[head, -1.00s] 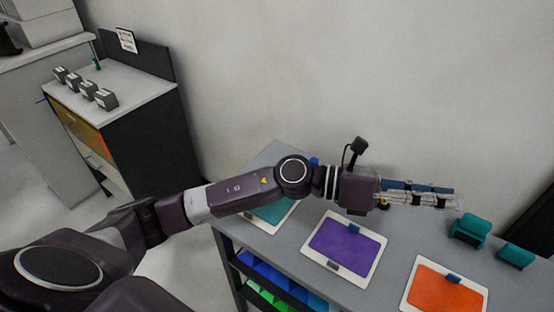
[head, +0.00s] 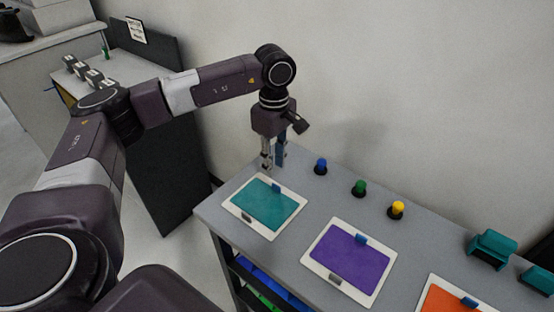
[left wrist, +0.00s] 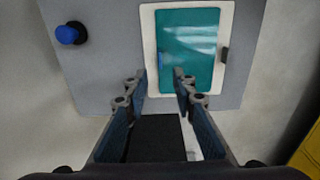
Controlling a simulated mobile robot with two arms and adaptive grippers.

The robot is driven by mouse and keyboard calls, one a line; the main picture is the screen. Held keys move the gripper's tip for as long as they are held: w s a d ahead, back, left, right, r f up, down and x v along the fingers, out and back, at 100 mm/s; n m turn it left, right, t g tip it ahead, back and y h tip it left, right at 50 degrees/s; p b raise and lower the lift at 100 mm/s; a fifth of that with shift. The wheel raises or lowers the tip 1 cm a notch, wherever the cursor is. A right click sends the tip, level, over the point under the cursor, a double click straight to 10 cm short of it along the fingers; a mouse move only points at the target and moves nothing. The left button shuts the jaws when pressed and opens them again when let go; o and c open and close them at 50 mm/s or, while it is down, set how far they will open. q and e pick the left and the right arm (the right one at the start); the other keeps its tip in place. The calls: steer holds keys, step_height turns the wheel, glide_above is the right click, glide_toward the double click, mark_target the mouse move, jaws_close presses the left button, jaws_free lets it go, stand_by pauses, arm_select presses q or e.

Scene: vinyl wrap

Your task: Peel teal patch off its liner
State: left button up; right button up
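The teal patch (head: 265,204) lies flat on its white liner (head: 232,207) at the left end of the grey table. A small blue tab stands at the patch's back edge, and a dark grey block sits on the liner's front edge. My left gripper (head: 272,163) points down just behind the liner, above the table. In the left wrist view the fingers (left wrist: 158,82) are spread apart with nothing between them, and the teal patch (left wrist: 190,40) lies beyond them, partly behind the right finger. My right gripper is in neither view.
A purple patch (head: 349,255) and an orange patch (head: 447,301) lie on liners to the right. Blue (head: 320,166), green (head: 359,188) and yellow (head: 397,210) knobs stand along the back. Teal holders (head: 492,247) are at the far right.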

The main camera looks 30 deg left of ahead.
mark_target(274, 184)
arm_select(q)
step_height(274, 184, down, 6)
steer(key=shift+p, duration=0.8)
steer(key=shift+d+f, duration=0.1)
steer(key=shift+f, duration=0.45)
